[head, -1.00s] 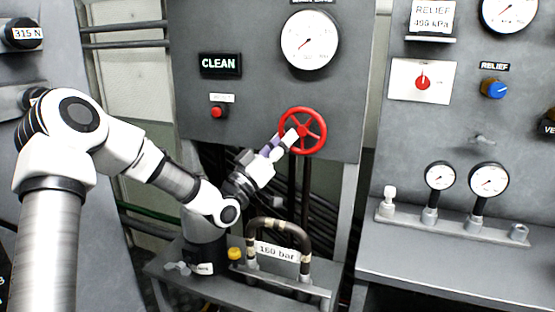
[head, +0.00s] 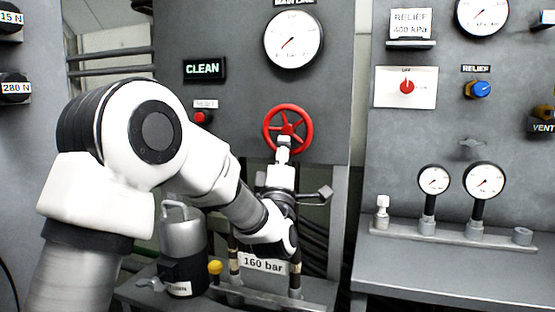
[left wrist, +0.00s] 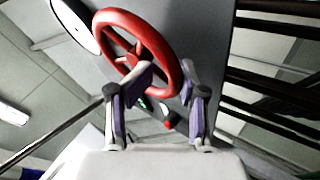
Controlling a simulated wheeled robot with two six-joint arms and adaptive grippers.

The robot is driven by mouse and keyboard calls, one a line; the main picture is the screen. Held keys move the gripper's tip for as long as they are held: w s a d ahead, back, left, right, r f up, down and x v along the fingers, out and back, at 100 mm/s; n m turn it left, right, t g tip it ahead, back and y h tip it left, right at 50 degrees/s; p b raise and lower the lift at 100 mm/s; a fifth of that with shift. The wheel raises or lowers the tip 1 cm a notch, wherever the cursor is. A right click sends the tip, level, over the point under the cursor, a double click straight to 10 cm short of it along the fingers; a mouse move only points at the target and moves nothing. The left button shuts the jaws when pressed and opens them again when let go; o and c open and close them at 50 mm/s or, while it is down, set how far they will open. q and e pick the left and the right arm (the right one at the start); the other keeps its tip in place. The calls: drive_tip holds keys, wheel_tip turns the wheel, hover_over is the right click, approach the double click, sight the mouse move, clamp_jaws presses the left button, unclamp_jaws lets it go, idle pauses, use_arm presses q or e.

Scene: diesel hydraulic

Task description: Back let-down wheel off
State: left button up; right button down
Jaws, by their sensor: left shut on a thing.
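The red let-down wheel (head: 287,129) is a spoked handwheel on the grey panel, below the large main line gauge. My left gripper (head: 283,145) reaches up to the lower part of its rim. In the left wrist view the wheel (left wrist: 150,27) fills the upper middle, and the gripper's fingers (left wrist: 166,75) stand on either side of the near rim. The gripper is shut on the rim. The exact contact is partly hidden by the fingers. My right gripper is not in view.
A CLEAN sign (head: 204,70) and a red button (head: 201,117) are left of the wheel. Two small gauges (head: 434,180) and a blue relief knob (head: 479,89) are to the right.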

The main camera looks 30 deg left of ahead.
use_arm(q)
drive_tip(key=shift+w+d+n+g+y+b, duration=0.1)
drive_tip(key=shift+d+n+g+y+b, duration=0.15)
drive_tip(key=shift+n+g+y, duration=0.4)
drive_tip(key=shift+d+n+g+y+b, duration=0.1)
drive_tip(key=shift+n+g+y+b, duration=0.2)
drive_tip(key=shift+n+y, duration=0.6)
drive_tip(key=shift+n+h, duration=0.35)
drive_tip(key=o, duration=1)
drive_tip(key=shift+o, duration=0.5)
drive_tip(key=shift+w+d+f, duration=0.1)
drive_tip(key=shift+w+d, duration=0.05)
